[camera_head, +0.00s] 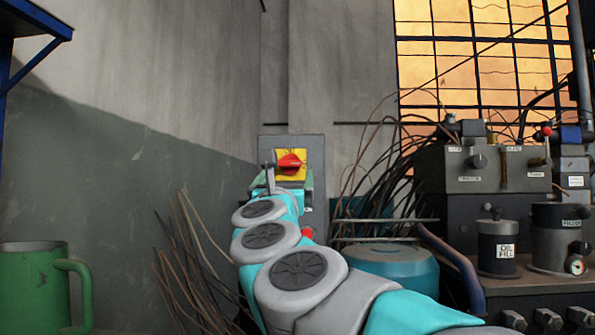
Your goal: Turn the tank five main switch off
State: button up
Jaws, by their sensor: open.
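A red rotary switch handle (289,160) sits on a yellow plate (303,174) on a grey panel (306,142) on the back wall. The handle looks roughly level across the plate. Writing on the plate is too small to read, so I cannot tell which tank it belongs to. My gripper (288,182) is at the end of my outstretched arm, just below and in front of the switch. It is open, and one grey finger shows left of the plate. My arm hides the lower part of the panel. I cannot tell whether the gripper touches the handle.
A green mug (32,288) stands at the lower left. Bare twigs or wires (180,255) rise left of my arm. A teal round tank (388,262) and grey machinery (475,180) with labelled canisters (497,247) crowd the right. A barred window (480,60) is behind.

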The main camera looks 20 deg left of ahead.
aim_at(289, 165)
jog(key=shift+p+x, duration=0.6)
jog(key=shift+x, duration=2.85)
jog(key=shift+r, duration=0.1)
jog(key=c, duration=1.4)
